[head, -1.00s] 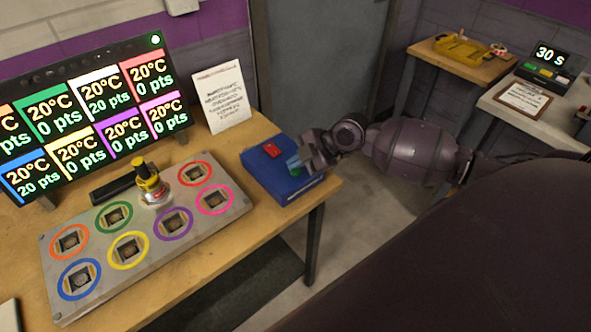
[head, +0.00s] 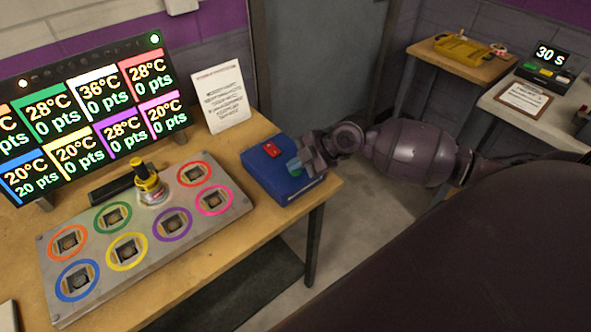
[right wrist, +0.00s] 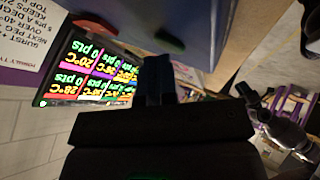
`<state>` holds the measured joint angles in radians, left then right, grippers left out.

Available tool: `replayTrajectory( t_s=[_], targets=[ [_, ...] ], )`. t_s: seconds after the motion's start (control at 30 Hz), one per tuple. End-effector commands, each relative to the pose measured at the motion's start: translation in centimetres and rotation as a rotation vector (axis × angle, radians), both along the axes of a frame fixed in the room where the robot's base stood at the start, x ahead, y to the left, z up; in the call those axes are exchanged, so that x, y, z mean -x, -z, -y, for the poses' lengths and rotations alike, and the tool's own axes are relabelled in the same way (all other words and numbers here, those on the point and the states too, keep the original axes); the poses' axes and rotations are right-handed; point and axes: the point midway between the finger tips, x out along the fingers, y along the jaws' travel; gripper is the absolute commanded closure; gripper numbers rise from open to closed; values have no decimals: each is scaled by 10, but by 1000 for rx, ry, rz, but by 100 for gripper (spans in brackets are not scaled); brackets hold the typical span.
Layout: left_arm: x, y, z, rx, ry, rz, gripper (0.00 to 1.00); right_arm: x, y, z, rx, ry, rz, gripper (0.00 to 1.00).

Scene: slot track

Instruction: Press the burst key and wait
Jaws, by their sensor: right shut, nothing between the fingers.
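A blue box (head: 262,178) sits at the right end of the wooden table, with a red key (head: 271,150) and a teal key (head: 294,163) on top. My right gripper (head: 305,160) is shut and empty, its tips at the teal key; whether the key is pushed down cannot be told. In the right wrist view the dark fingers (right wrist: 158,80) reach to the blue box (right wrist: 185,25). A screen (head: 90,105) shows temperatures and points: white 36°C; green, red and purple 28°C; yellow and the lower blue 20°C. My left gripper is not seen in the head view.
A grey board (head: 205,240) with several coloured rings lies left of the box, with a yellow-and-black handled piece (head: 149,178) on it. A paper sign (head: 221,96) stands behind. A timer (head: 549,58) reading 30 s is on the right bench. Open floor lies right of the table.

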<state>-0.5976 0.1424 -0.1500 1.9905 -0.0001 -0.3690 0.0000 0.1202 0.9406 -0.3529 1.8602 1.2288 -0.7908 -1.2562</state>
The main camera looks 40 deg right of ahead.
Motion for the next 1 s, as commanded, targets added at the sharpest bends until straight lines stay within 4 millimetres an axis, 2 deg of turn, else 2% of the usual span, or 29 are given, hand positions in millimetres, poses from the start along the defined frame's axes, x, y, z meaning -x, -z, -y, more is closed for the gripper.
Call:
replayTrajectory(
  t_s=[0.37,0.8,1.0],
  targets=[
    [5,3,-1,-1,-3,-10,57,0,1,0,0,-1,-1,100],
    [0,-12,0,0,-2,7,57,0,-16,0,0,-1,1,100],
    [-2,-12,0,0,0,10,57,0,-15,0,0,-1,-1,100]
  ],
)
